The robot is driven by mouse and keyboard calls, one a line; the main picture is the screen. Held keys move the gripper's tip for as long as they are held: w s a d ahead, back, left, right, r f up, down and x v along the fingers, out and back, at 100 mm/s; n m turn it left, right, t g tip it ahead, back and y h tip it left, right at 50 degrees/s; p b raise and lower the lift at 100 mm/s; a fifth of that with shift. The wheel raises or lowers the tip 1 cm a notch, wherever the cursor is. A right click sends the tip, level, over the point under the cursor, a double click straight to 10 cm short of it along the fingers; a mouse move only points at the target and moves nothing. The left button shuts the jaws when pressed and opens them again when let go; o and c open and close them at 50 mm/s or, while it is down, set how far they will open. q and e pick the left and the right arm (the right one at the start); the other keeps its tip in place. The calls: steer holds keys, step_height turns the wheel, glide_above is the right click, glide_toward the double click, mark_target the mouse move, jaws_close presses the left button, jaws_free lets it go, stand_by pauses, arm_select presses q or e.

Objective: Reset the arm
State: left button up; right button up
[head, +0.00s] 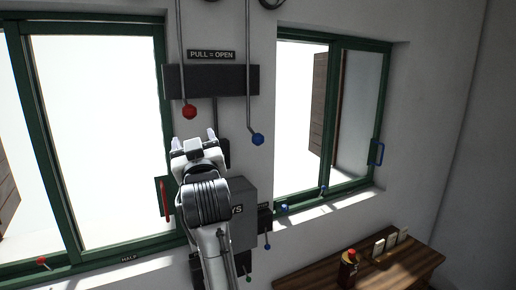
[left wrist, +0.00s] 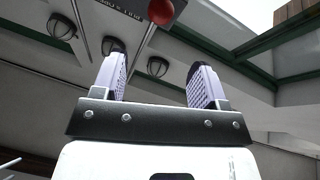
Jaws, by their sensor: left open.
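My left gripper (head: 195,138) is raised in front of the wall between two green-framed windows, its fingers pointing up. In the left wrist view its two fingers (left wrist: 158,85) stand apart with nothing between them. A red ball (head: 189,112) on a hanging rod is just above the gripper, close to the left fingertip in the head view. The red ball also shows at the top of the left wrist view (left wrist: 161,11), beyond the fingers. A blue ball (head: 257,139) on another rod hangs to the right. My right gripper is not in view.
A dark panel (head: 235,80) sits below a "PULL = OPEN" sign (head: 211,55). A grey box (head: 243,205) is partly behind my arm. The windows have a red handle (head: 165,199) and a blue handle (head: 376,152).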

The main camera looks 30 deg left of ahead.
arm_select(q)
steer(key=s+d+f+m+t+h, duration=0.2)
steer(key=s+d+f+m+h, duration=0.3)
steer(key=d+h, duration=0.45)
steer(key=s+d+f+m+g+h+p, duration=0.2)
steer(key=s+d+f+m+h, duration=0.15)
steer(key=f, duration=0.85)
steer(key=s+d+f+m+g+h+p, duration=0.2)
steer(key=s+f+m+h, duration=0.15)
steer(key=f, duration=0.85)
steer(key=s+f+m+g+p, duration=0.1)
steer(key=s+f+g, duration=0.9)
steer(key=s+f, duration=1.5)
steer(key=shift+s+m+p, duration=0.3)
steer(key=shift+s+p, duration=0.05)
steer(key=shift+p, duration=0.55)
